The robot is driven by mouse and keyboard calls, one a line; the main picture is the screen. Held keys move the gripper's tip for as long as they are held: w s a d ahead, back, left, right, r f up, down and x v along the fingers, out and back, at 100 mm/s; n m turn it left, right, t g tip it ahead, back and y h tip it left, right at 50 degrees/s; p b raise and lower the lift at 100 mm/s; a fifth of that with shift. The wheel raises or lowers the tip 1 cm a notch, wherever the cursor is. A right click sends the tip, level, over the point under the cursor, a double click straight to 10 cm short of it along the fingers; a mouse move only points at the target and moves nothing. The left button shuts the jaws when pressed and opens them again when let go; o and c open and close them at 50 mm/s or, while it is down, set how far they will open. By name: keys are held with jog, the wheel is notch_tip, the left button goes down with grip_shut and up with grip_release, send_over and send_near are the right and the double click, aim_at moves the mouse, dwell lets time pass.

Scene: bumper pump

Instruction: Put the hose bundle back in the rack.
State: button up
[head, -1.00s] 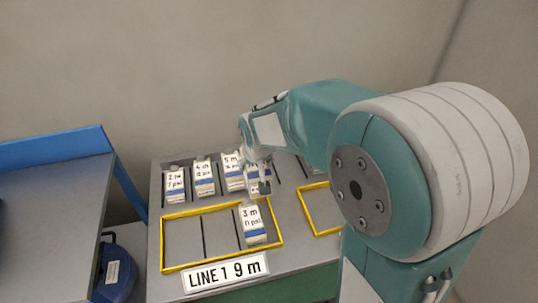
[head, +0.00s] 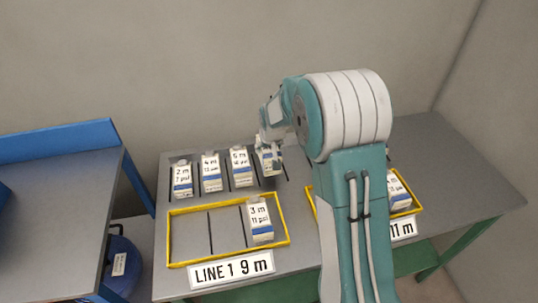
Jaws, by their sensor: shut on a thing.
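My gripper (head: 268,147) is at the back row of the rack, just right of the bundle marked 5 m. It is shut on a white hose bundle (head: 268,161) with a blue band, whose label is partly hidden by the fingers. The held bundle looks upright; I cannot tell whether it touches the rack. In the slotted rack (head: 283,190), bundles marked 2 m (head: 181,178), 4 m (head: 211,171) and 5 m (head: 241,166) stand in a row to its left.
A yellow-framed tray (head: 190,235) in front, signed LINE 1 9 m (head: 231,270), holds a 3 m bundle (head: 260,219) in its right slot. My arm hides most of a second yellow tray (head: 407,212), which holds another bundle (head: 398,191). A blue-edged bench (head: 55,200) stands left.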

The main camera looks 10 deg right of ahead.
jog(key=shift+w+d+f, duration=0.1)
jog(key=shift+w+f, duration=0.45)
jog(key=shift+f, duration=1.5)
jog(key=shift+f, duration=0.1)
jog(key=o, duration=1.1)
